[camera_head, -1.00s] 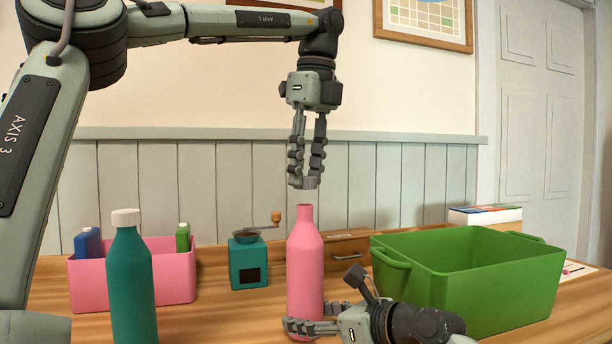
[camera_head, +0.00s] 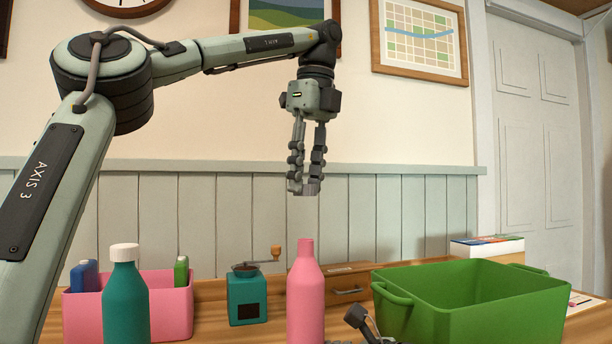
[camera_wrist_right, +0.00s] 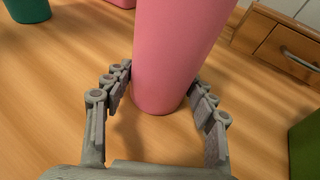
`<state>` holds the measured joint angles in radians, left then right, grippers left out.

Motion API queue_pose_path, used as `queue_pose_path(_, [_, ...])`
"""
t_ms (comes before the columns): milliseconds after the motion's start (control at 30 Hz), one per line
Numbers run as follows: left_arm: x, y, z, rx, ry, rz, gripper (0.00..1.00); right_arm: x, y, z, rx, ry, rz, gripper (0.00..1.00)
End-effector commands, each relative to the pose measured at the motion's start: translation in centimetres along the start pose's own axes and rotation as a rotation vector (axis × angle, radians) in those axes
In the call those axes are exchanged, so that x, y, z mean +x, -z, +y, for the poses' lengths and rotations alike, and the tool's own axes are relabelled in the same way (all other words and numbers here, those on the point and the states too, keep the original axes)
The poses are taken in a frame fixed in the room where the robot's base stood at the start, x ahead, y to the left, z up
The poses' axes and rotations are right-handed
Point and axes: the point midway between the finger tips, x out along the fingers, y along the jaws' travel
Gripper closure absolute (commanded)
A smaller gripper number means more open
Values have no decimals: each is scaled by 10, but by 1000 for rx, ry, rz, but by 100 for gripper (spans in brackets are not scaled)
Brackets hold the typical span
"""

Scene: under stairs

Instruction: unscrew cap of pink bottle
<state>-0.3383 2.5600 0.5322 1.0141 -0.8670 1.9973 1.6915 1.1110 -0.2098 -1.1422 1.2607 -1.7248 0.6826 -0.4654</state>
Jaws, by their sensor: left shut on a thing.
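The pink bottle (camera_head: 305,300) stands upright with its neck bare at the top. My left gripper (camera_head: 305,187) is shut on a small grey cap (camera_head: 306,190), held above the bottle's neck and clear of it. My right gripper (camera_wrist_right: 161,78) has its fingers on either side of the pink bottle (camera_wrist_right: 172,55) in the right wrist view, low near its base. Whether both fingers press on it cannot be told.
A teal bottle (camera_head: 126,305) with a white cap stands at left, by a pink bin (camera_head: 170,310). A teal grinder (camera_head: 246,300) is behind. A green crate (camera_head: 480,305) stands right of the pink bottle, and a wooden drawer box (camera_head: 345,287) is behind it.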

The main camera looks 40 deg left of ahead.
Motion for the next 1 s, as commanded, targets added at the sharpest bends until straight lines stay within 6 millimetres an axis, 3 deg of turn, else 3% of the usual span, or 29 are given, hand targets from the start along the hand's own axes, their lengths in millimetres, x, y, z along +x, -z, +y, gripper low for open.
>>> queue_pose_path(167, [0,0,0,0,0,0,100,0,1,-1,2,1,-1,22])
queue_pose_path(533, [0,0,0,0,0,0,100,-6,-2,-1,0,2,-7,22])
queue_pose_path(667, [0,0,0,0,0,0,100,-25,-2,-2,0,4,-6,22])
queue_pose_path(1000, [0,0,0,0,0,0,100,-95,-1,-1,0,4,-4,22])
